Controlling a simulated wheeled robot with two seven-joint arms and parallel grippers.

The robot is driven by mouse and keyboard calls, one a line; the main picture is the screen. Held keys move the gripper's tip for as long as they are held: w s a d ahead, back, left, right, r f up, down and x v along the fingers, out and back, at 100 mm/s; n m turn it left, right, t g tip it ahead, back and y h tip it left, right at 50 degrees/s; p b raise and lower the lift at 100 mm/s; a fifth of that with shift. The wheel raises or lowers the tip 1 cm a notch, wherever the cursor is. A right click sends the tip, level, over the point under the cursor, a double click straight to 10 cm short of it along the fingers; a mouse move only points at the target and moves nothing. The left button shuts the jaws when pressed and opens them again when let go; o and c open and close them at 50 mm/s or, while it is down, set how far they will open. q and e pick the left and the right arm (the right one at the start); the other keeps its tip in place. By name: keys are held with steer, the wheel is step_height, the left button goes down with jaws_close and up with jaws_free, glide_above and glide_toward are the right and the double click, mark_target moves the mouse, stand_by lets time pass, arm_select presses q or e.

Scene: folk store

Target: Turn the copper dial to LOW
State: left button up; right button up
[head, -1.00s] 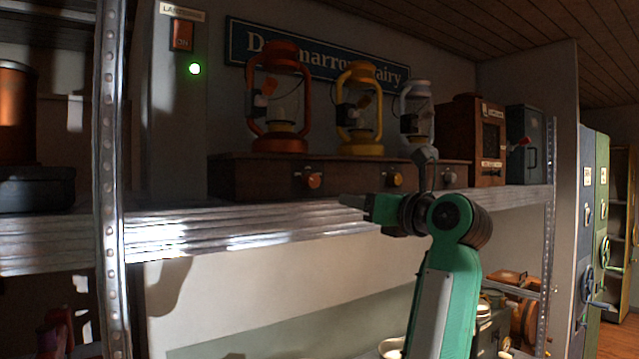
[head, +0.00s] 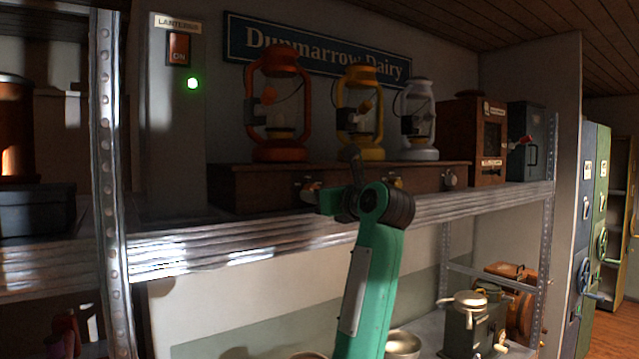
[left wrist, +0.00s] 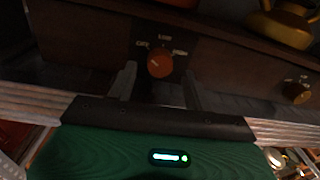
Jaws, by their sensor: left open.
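The copper dial (head: 309,190) is the leftmost of three dials on the front of a long wooden box (head: 240,189), below the orange lantern (head: 280,110). In the left wrist view the copper dial (left wrist: 160,64) has OFF at its left, a LOW label above and another label at its right. I cannot tell surely where its pointer aims. My left gripper (head: 323,201) is in front of the copper dial and partly hides it in the head view. Its fingers (left wrist: 158,84) are open, one on either side below the dial, with nothing held. My right gripper is not in view.
A brass dial (head: 393,183) and a silver dial (head: 449,179) sit to the right on the box. Yellow (head: 360,115) and white (head: 419,120) lanterns stand on it. The metal shelf edge (head: 230,247) runs below; an upright post (head: 106,180) stands left.

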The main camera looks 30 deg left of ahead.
arm_select(q)
steer(key=shift+w+a, duration=0.25)
steer(key=shift+a, duration=0.4)
steer(key=c, duration=1)
